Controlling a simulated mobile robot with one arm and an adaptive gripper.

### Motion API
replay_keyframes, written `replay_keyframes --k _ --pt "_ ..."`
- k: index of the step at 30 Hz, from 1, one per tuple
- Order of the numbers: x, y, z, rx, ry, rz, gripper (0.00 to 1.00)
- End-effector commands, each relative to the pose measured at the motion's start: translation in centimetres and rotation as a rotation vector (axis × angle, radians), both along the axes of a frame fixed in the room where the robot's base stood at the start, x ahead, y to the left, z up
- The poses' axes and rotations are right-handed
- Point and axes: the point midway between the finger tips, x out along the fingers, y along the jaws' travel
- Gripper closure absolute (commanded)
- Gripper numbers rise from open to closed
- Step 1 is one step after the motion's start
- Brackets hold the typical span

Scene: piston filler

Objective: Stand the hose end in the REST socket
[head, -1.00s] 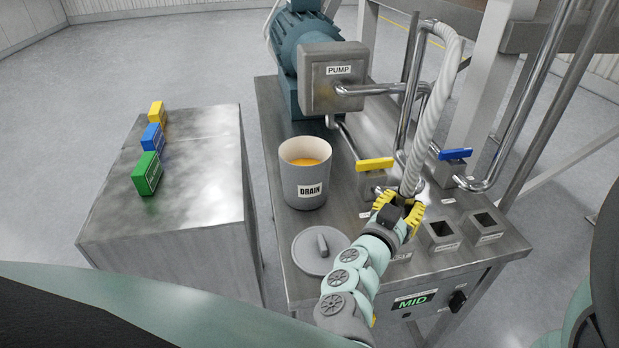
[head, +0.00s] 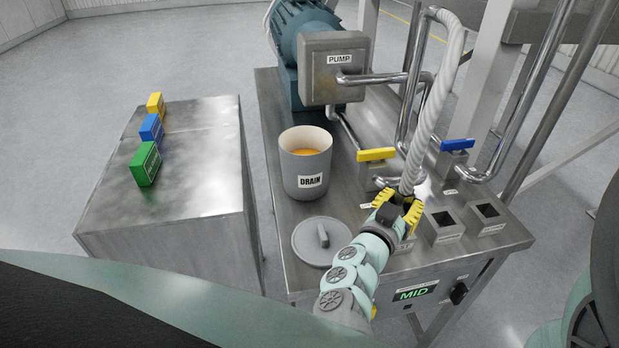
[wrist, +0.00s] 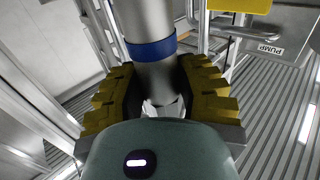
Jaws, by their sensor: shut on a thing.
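The white ribbed hose (head: 434,100) arches over and runs down into my gripper (head: 402,212), whose yellow jaws are shut on its end. In the wrist view the grey hose end (wrist: 155,85) with a blue band (wrist: 152,48) stands between the yellow pads. The gripper is over the leftmost of the sockets in the row at the table's right front. That socket is mostly hidden behind my gripper, and its label (head: 404,246) is partly covered and too small to read surely. The hose tip is hidden, so I cannot tell whether it is inside the socket.
Two open square sockets, a middle one (head: 443,226) and a right one (head: 487,215), stand beside my gripper. A yellow valve handle (head: 376,155) and a blue one (head: 457,145) are behind. The DRAIN pot (head: 305,165) and a round lid (head: 321,241) are to the left.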

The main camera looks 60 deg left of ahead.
Motion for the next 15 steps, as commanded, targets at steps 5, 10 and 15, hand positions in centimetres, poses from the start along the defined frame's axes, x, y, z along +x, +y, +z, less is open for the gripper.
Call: replay_keyframes --k 5,10,15 --pt "0.10 -0.05 -0.54 0.002 -0.002 -0.002 1.00" --pt "0.10 -0.05 -0.46 0.002 -0.002 -0.003 1.00" --pt "0.09 -0.04 -0.48 0.002 -0.002 -0.002 0.49"
